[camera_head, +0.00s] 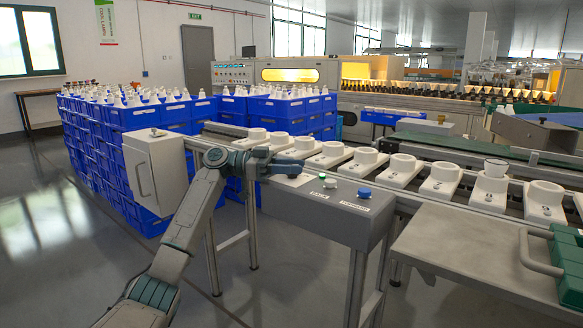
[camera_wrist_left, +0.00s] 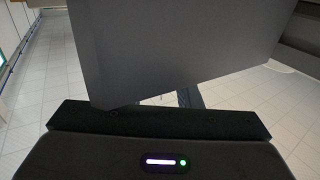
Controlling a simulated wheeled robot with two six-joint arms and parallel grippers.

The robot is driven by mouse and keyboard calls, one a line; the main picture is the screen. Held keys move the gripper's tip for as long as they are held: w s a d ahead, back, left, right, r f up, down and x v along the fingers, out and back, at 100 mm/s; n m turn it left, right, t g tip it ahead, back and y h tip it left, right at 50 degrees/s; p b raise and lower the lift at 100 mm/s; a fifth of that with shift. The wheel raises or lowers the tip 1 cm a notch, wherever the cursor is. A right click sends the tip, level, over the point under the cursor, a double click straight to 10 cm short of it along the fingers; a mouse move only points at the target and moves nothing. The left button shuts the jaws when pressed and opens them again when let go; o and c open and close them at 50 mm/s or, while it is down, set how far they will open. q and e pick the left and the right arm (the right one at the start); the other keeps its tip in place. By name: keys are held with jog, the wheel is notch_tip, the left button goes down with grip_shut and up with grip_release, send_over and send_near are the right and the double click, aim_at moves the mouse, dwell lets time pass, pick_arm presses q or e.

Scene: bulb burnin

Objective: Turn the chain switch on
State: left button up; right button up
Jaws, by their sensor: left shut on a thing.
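A pale plate (camera_head: 299,181) lies at the top's left end. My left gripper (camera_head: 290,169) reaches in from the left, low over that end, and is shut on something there. The chain switch itself is hidden by the gripper; the held thing appears to be its knob. In the left wrist view a grey box face (camera_wrist_left: 180,45), seemingly the control box, fills the upper middle, and the fingertips are hidden. My right gripper is out of view.
A pale cabinet (camera_head: 155,170) stands left of the control box, close to my left forearm. Blue crates (camera_head: 115,145) are stacked behind it. White holders (camera_head: 440,180) line the conveyor. A grey table (camera_head: 480,250) with a green case (camera_head: 569,265) is at right.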

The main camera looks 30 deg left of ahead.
pick_arm(q)
jog(key=o, duration=1)
jog(key=shift+c, duration=0.2)
jog(key=shift+s+a, duration=0.1)
jog(key=shift+a, duration=0.05)
jog(key=p+v, duration=0.1)
jog(key=v, duration=0.9)
jog(key=shift+a, duration=0.2)
jog(key=shift+s, duration=0.1)
